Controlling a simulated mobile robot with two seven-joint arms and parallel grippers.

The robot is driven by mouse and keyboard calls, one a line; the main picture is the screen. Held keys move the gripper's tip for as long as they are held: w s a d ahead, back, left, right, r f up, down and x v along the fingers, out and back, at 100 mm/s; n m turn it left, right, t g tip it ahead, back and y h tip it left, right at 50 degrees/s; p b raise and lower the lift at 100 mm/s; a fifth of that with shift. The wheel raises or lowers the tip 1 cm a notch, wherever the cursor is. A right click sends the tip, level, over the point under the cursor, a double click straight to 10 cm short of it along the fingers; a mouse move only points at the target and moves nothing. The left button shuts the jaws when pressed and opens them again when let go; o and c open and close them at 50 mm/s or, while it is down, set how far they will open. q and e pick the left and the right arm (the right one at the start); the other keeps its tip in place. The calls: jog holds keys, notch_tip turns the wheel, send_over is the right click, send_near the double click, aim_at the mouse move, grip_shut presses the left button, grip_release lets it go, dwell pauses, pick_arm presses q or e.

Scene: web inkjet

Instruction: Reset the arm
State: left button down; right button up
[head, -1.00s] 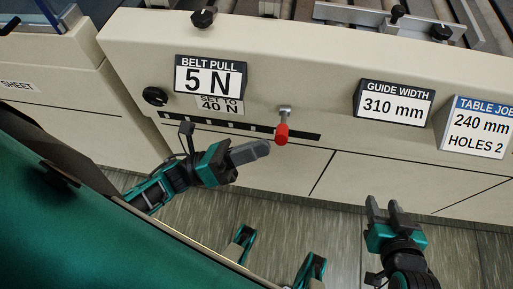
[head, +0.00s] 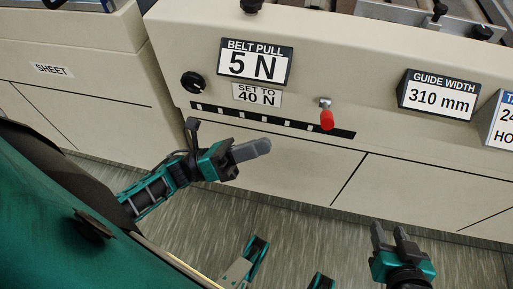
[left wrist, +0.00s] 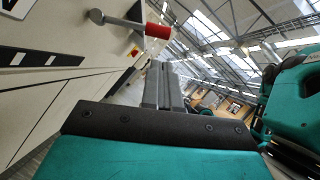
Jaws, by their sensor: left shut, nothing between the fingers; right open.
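My left gripper (head: 258,148) is shut with nothing between its fingers. It is in front of the machine's lower panel, to the left of and below the red-tipped lever (head: 327,118), and apart from it. In the left wrist view the shut fingers (left wrist: 162,72) point away, and the lever's red tip (left wrist: 158,31) shows above them. My right gripper (head: 390,232) is open and empty at the lower right of the head view, over the floor.
The cream machine front (head: 290,170) runs across the view. It carries a belt pull sign (head: 255,62) reading 5 N, a set to 40 N label (head: 257,95), a black knob (head: 193,82), a striped slot (head: 240,116) and a guide width sign (head: 438,94). Floor (head: 300,225) is free below.

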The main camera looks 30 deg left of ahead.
dwell(0.5)
pick_arm(q)
jog(key=w+a+f+n+t+y, duration=0.1)
jog(key=w+f+n+t+y, duration=0.15)
jog(key=n+y, duration=0.6)
jog(key=w+f+n+t+y, duration=0.1)
jog(key=w+n+t+y, duration=0.2)
jog(key=n, duration=1.1)
jog(key=s+d+f+n+g+y, duration=0.2)
jog(key=s+f+n+g+y, duration=0.4)
jog(key=n, duration=0.8)
notch_tip(320, 180, up, 8)
jog(key=s+a+g+p, duration=0.1)
jog(key=a+p, duration=0.1)
jog(key=p, duration=1)
jog(key=shift+a+n, duration=0.25)
jog(key=shift+n, duration=0.2)
pick_arm(e)
jog(key=s+d+r, duration=0.1)
jog(key=d+r, duration=0.2)
jog(key=r, duration=0.5)
jog(key=shift+s+h, duration=0.25)
jog(key=shift+h, duration=0.15)
